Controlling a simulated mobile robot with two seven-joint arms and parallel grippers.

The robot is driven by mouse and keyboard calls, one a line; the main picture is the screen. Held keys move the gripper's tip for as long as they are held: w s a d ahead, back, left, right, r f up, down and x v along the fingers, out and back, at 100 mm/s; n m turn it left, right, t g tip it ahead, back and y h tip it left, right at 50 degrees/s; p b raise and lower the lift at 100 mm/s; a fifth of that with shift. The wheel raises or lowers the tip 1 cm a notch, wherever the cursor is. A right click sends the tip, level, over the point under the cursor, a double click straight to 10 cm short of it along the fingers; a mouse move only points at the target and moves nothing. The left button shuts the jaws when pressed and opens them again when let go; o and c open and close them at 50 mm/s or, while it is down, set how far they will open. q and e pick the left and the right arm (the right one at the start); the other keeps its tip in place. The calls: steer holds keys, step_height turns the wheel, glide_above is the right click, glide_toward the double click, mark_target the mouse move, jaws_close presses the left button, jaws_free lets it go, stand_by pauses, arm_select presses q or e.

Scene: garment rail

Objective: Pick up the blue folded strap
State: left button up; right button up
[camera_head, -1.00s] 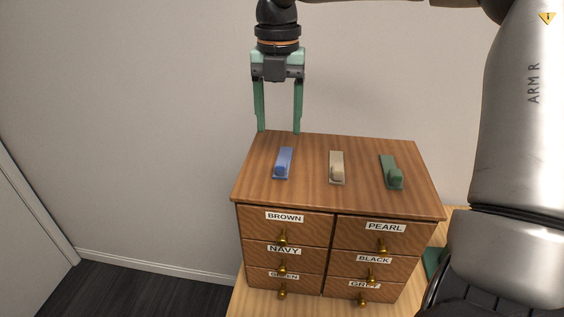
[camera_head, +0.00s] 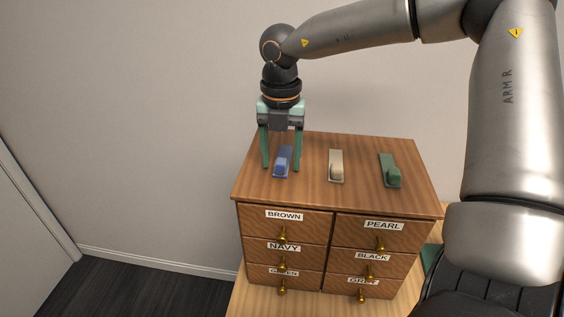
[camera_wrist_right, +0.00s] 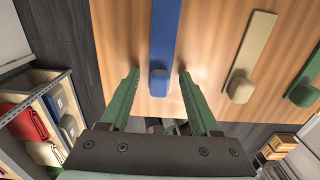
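The blue folded strap (camera_head: 283,161) lies on top of the wooden drawer cabinet (camera_head: 310,191), at its left side. It also shows in the right wrist view (camera_wrist_right: 163,45), running up from between the fingertips. My right gripper (camera_head: 281,165) is open, pointing down, with one green finger on each side of the strap. In the right wrist view its fingertips (camera_wrist_right: 159,72) stand apart from the strap, with gaps on both sides. I cannot tell how far the tips are above the cabinet top. My left gripper is out of view.
A beige strap (camera_head: 336,166) and a green strap (camera_head: 390,170) lie to the right on the same top. Labelled drawers with brass knobs fill the cabinet front. A wall stands behind. A shelf with folded cloths (camera_wrist_right: 27,120) shows in the wrist view.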

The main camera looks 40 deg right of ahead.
jaws_close()
steer(key=shift+r, duration=0.15)
stand_by(0.4)
